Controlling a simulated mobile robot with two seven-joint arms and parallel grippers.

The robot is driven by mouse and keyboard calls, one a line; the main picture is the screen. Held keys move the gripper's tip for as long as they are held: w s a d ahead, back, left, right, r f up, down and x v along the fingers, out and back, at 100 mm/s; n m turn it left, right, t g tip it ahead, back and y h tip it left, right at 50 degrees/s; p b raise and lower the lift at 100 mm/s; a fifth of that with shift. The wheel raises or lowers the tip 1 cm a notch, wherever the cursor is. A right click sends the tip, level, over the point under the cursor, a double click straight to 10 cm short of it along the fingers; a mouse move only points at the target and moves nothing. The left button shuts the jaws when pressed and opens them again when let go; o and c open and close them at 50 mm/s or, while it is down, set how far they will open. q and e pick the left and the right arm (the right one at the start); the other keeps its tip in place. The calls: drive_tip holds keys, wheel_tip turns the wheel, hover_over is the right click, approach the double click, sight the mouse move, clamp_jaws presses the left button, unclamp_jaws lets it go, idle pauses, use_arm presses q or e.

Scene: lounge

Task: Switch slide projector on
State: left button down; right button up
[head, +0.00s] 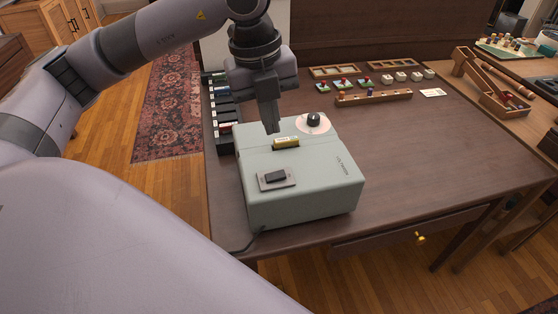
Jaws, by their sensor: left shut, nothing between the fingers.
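The slide projector (305,200) is a pale green-grey box at the front left of the dark wooden table. On its top are a black rocker switch on a grey plate (277,178), a yellow bar (286,143) in a slot, and a black knob (313,120) on a white dial. My left gripper (272,130) points down, shut and empty, above the back left part of the projector. Its tips are beside the yellow bar and behind the rocker switch; I cannot tell whether they touch anything. My right gripper is not in view.
A black rack (224,112) of slides lies along the table's left edge. Wooden trays (373,98) and small blocks stand at the back. The table's middle and right (430,145) are clear. A cord (250,240) leaves the projector's front left.

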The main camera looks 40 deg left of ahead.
sight(282, 174)
use_arm(q)
drive_tip(key=f, duration=0.7)
drive_tip(key=w+d+f, duration=0.1)
drive_tip(key=f, duration=0.2)
drive_tip(key=shift+f, duration=0.3)
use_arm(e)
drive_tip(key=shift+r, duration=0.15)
